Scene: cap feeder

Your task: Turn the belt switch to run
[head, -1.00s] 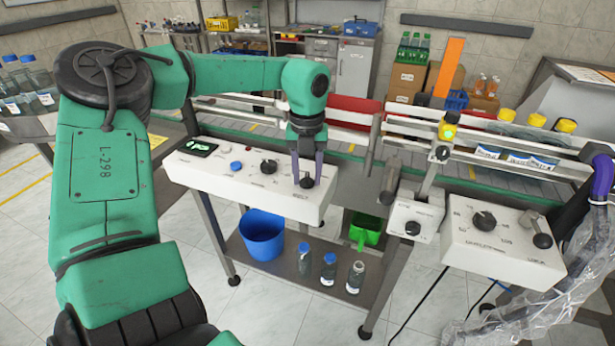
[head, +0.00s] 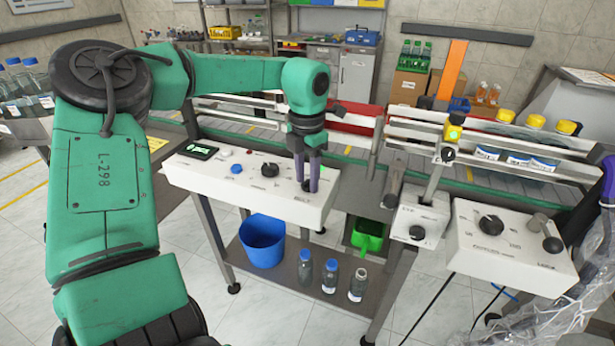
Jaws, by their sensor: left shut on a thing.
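The belt switch (head: 307,187) is a black knob at the right end of the white control panel (head: 225,190). My left gripper (head: 307,183) points down at the panel, with its dark purple fingers on either side of the knob, shut on it. The fingers hide part of the knob, and I cannot read its pointer or the small printed marks around it. My right gripper is not visible.
The panel also carries a black knob (head: 270,170), a blue button (head: 237,169) and a lit display (head: 197,151). A conveyor with rails runs behind it. A small switch box (head: 420,215) and a larger box (head: 510,245) stand to the right. A blue bucket (head: 262,240) is below.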

